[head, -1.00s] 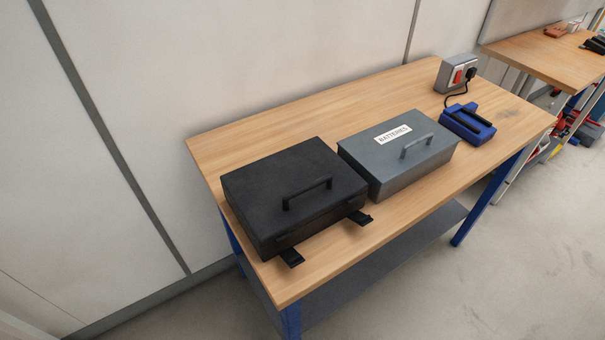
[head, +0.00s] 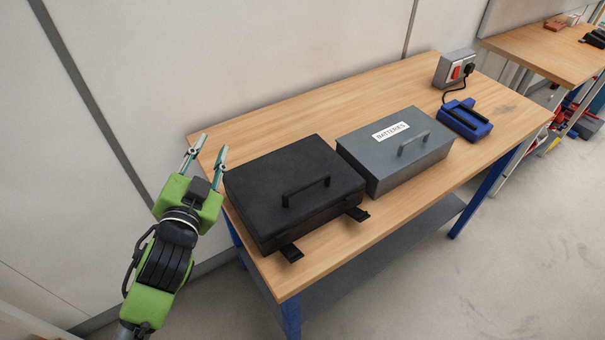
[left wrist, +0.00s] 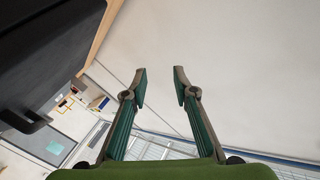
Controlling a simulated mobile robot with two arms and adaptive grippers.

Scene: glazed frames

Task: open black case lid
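The black case (head: 275,179) lies on the left end of the wooden table with its lid shut. A black handle (head: 306,187) stands on the lid, and two latches (head: 291,253) stick out flat from the front side. My left gripper (head: 208,146) is beside the case's left side, past the table's left edge, fingers apart and empty. In the left wrist view its open fingers (left wrist: 160,85) point at the bare wall, and the dark case (left wrist: 50,50) fills the upper left, apart from them. My right gripper is not in view.
A grey box labelled BATTERIES (head: 395,150) stands right of the case, close to it. A blue charger (head: 466,120) and a socket box (head: 455,69) are at the table's right end. The wooden tabletop (head: 330,106) is bare behind the boxes.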

